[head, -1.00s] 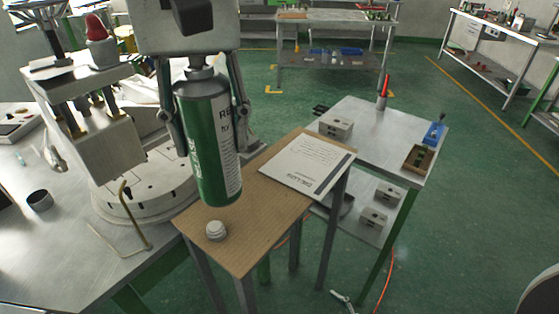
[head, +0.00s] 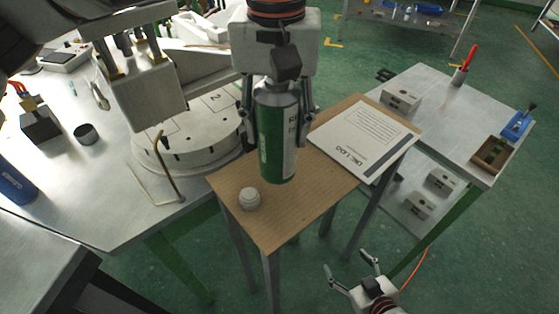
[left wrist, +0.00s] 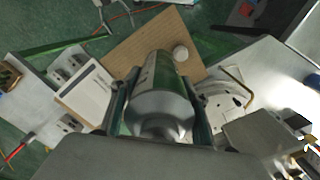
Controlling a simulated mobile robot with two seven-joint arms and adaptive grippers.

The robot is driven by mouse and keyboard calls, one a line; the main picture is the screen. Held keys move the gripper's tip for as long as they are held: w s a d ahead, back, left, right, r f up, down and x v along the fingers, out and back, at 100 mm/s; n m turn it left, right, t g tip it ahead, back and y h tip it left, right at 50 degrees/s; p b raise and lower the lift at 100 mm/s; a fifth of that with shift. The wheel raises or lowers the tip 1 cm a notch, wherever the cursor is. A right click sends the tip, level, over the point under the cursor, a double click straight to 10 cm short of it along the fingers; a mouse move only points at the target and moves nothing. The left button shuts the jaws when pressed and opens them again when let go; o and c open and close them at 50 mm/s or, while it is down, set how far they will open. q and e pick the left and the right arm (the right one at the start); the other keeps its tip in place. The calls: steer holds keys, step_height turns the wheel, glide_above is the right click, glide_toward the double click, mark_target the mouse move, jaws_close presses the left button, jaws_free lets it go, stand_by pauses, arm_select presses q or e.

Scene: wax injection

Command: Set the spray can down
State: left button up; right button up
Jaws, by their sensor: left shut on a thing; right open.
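The green and white spray can (head: 277,150) is upright between the fingers of my left gripper (head: 278,142), which is shut on it. The can is over the brown top of the small stand (head: 228,184); I cannot tell whether its base touches. A white cap (head: 250,198) lies on the stand, in front and to the left of the can. In the left wrist view the can (left wrist: 160,105) sits between the fingers, with the cap (left wrist: 181,53) beyond it. My right gripper (head: 352,270) is open and empty at the bottom, low beside the stand.
A printed sheet (head: 360,138) covers the back right of the stand. A round indexed table (head: 190,150) and a bent metal rod (head: 165,165) are close on the left. A metal side table (head: 440,115) with small blocks stands to the right.

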mark_target(277, 111)
arm_select(q)
step_height(277, 111, down, 8)
steer(key=shift+f, duration=0.25)
stand_by(0.4)
steer(key=o, duration=1.4)
steer(key=shift+f, duration=0.15)
step_height(277, 111, up, 12)
steer(key=shift+r, duration=0.15)
steer(key=shift+s, duration=0.1)
